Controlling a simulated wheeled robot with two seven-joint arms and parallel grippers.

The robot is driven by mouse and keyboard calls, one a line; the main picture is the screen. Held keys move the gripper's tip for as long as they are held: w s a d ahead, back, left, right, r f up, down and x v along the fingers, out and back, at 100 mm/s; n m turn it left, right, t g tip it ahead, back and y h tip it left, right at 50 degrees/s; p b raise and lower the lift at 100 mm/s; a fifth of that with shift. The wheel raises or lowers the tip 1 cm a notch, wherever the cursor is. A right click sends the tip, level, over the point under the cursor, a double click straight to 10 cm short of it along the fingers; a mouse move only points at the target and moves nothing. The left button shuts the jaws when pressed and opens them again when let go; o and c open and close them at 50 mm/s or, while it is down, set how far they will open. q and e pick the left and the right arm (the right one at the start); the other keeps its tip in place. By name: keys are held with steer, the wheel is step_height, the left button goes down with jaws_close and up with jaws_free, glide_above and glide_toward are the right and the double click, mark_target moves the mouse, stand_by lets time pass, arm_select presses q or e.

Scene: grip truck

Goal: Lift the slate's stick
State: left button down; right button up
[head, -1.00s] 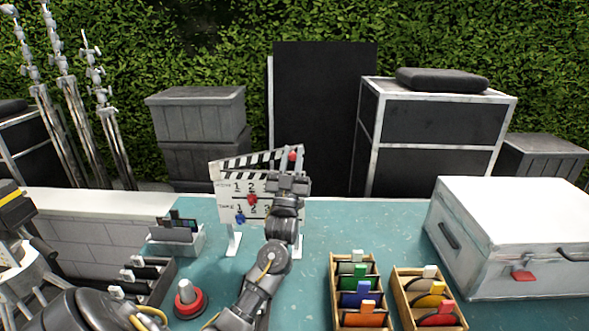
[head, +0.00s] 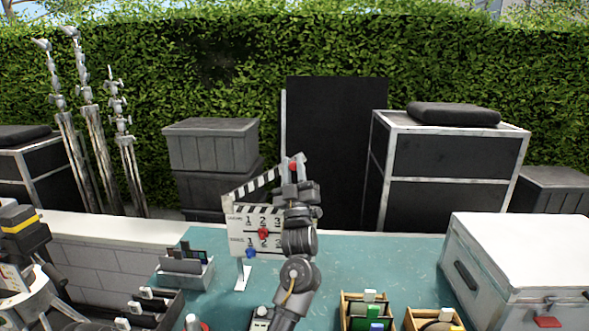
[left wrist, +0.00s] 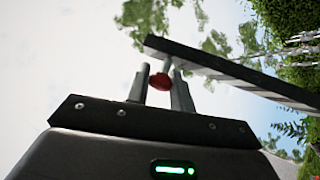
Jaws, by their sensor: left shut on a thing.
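The slate (head: 245,243) is a white clapperboard with numbers and red and blue markers, standing upright on the table. Its black-and-white striped stick (head: 256,187) is tilted up, its right end higher, with a wedge-shaped gap above the board. My left gripper (head: 293,168) is shut on the red knob (head: 294,166) at the stick's right end. In the left wrist view the red knob (left wrist: 160,81) sits between the fingers, beside the dark stick (left wrist: 230,72). My arm hides the slate's right side. My right gripper is not in view.
Wooden boxes with coloured tabs (head: 346,322) stand front right, beside a large white case (head: 520,240). A grey holder (head: 185,271) and a dark rack (head: 150,310) are at left. The teal table (head: 365,245) is clear right of the slate.

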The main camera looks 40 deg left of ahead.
arm_select(q)
steer(key=c, duration=1.3)
jaws_free()
steer(key=shift+o, duration=0.2)
steer(key=b+v, duration=0.5)
steer(key=v, duration=0.6)
steer(key=shift+w, duration=0.1)
